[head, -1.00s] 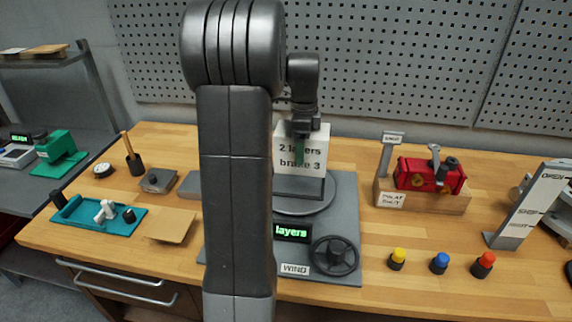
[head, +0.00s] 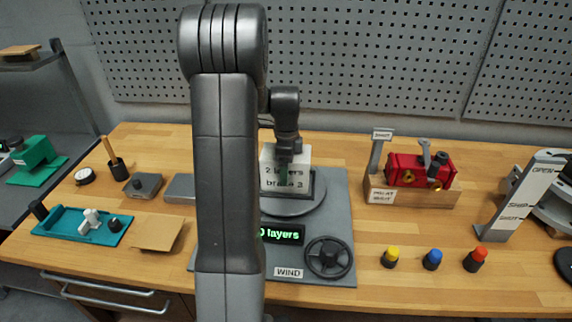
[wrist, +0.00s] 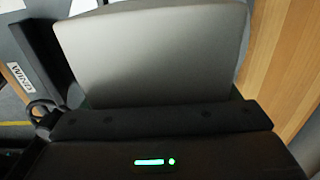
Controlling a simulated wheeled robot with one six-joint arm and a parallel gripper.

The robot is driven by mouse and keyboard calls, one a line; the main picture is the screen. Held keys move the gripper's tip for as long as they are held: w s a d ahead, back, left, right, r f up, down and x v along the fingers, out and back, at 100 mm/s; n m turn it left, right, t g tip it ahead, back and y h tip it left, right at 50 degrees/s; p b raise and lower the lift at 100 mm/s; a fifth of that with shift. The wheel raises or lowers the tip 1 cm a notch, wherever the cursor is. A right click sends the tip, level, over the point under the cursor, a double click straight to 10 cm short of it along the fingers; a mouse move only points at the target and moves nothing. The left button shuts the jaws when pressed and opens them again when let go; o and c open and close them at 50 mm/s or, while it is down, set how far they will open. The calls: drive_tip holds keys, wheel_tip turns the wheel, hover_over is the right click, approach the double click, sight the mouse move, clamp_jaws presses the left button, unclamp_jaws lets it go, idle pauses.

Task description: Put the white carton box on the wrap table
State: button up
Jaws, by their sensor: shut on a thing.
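The white carton box (head: 269,164), printed with "2 layers" and "brake 3", stands upright over the wrap table (head: 296,207), a round grey turntable on a grey base plate. My gripper (head: 284,168) reaches down from above and is shut on the carton. The carton's lower part sits behind a dark grey frame or lip on the turntable. I cannot tell whether its bottom touches. In the wrist view the pale carton face (wrist: 150,55) fills the middle, just ahead of the dark gripper body. The fingertips are hidden there.
The wind handwheel (head: 328,258) and green "0 layers" display (head: 282,234) are in front of the turntable. A red valve actuator (head: 420,171) on a wooden block stands right. Yellow, blue and red knobs (head: 433,260) line the front right. A teal tray (head: 58,226) lies left.

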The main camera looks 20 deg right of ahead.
drive_tip(key=shift+f, duration=0.15)
drive_tip(key=o, duration=1.2)
drive_tip(key=shift+o, duration=0.2)
wheel_tip(320, 180, up, 12)
drive_tip(key=shift+r+b, duration=0.2)
drive_tip(key=shift+b, duration=0.3)
